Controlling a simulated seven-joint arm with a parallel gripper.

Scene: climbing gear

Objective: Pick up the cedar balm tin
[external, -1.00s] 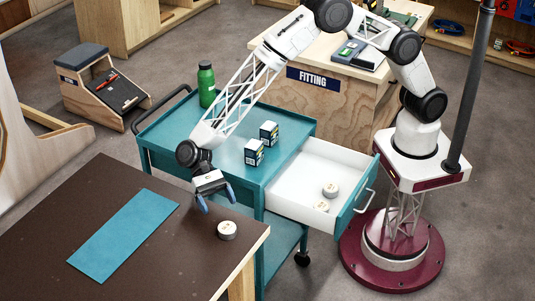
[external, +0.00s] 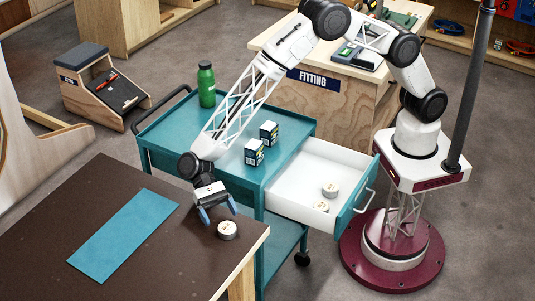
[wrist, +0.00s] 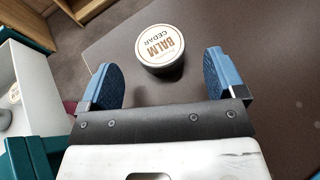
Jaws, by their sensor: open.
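The cedar balm tin (external: 227,230) is a small round white tin on the dark brown table near its right edge. In the wrist view its lid reads "BALM CEDAR" (wrist: 159,45), and it sits just beyond the fingertips, roughly centred between them. My gripper (external: 218,214) is open and empty, with blue finger pads, low over the table right beside the tin. In the wrist view the two fingers of my gripper (wrist: 163,80) stand wide apart. I cannot tell the exact height of the fingertips above the table.
A teal mat (external: 124,235) lies on the brown table (external: 165,270). The teal cart (external: 220,150) holds a green bottle (external: 206,84) and two small boxes (external: 261,144).

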